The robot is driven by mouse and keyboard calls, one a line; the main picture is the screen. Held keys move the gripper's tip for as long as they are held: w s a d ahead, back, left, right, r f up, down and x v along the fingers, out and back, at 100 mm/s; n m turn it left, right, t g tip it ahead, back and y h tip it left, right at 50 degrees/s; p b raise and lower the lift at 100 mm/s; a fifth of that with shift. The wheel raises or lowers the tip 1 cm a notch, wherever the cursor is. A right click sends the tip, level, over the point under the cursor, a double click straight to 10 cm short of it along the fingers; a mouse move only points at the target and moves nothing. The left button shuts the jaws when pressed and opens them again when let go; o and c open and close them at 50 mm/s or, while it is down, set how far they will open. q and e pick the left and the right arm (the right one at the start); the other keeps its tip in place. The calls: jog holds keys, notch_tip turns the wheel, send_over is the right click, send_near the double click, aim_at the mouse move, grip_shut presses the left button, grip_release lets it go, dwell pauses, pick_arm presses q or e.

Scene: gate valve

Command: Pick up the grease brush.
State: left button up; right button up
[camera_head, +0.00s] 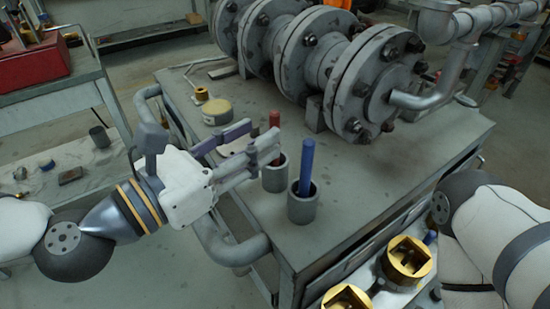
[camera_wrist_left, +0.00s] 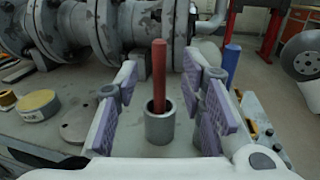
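Two upright handles stand in grey cups on the grey workbench (camera_head: 350,190). One is red (camera_head: 274,120), the other blue (camera_head: 306,165). Which one is the grease brush I cannot tell; their lower ends are hidden in the cups. My left gripper (camera_head: 258,142) is open, its purple-padded fingers beside the red handle and above its cup (camera_head: 275,178). In the left wrist view the red handle (camera_wrist_left: 159,75) shows centred between the spread fingers, and the blue handle (camera_wrist_left: 231,65) is outside them on the right. My right arm shows at the right, its gripper out of view.
A large flanged valve and pipe (camera_head: 355,85) fill the back of the bench. The blue handle's cup (camera_head: 302,207) stands close to the red one's. Bare benchtop lies to the right.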

aim_at(274, 166)
pick_arm(q)
jog(key=x, duration=0.5)
jog(key=shift+w+p, duration=0.1)
jog(key=shift+p, duration=0.3)
grip_shut()
pick_arm(e)
jog(key=shift+w+r, duration=0.35)
jog(key=shift+r, duration=0.05)
